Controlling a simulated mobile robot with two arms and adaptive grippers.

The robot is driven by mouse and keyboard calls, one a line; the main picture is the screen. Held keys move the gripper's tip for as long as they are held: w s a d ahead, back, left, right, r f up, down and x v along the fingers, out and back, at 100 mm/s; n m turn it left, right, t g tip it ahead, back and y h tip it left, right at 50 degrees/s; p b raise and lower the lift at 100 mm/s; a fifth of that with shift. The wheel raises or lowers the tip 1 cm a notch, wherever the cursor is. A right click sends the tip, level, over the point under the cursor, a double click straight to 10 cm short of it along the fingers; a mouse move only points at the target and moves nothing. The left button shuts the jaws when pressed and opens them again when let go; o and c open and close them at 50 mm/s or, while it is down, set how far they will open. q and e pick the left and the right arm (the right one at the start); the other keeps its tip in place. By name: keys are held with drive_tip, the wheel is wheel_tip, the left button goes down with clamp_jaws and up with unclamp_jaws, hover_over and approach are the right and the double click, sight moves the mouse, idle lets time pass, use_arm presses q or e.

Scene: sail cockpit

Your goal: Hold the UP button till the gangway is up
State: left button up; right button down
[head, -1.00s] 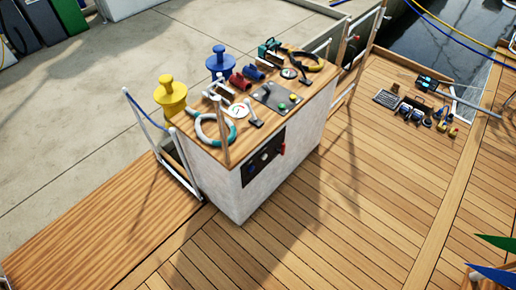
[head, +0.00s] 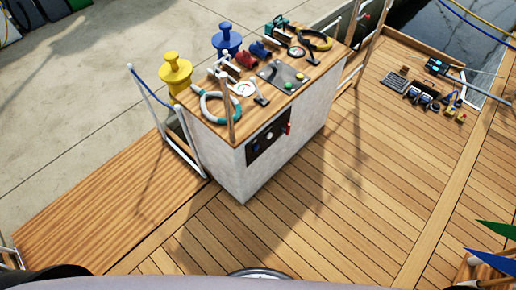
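A white console with a wooden top (head: 262,109) stands on the deck in the upper middle of the view. A grey metal plate (head: 270,74) on its top carries small buttons, one of them green (head: 288,85). A black panel (head: 254,148) with a pale round part and a red part is on the console's front side. I cannot read which button is UP. A wooden gangway-like platform (head: 95,210) lies low at the left, with a white rail frame near the console. Neither of my grippers is in view.
Yellow (head: 175,76) and blue (head: 227,41) bollards stand behind the console. Loose gear, including a white-and-teal ring (head: 217,108), crowds its top. Tools (head: 422,97) lie on the deck at right. Open planks (head: 330,210) lie before the console.

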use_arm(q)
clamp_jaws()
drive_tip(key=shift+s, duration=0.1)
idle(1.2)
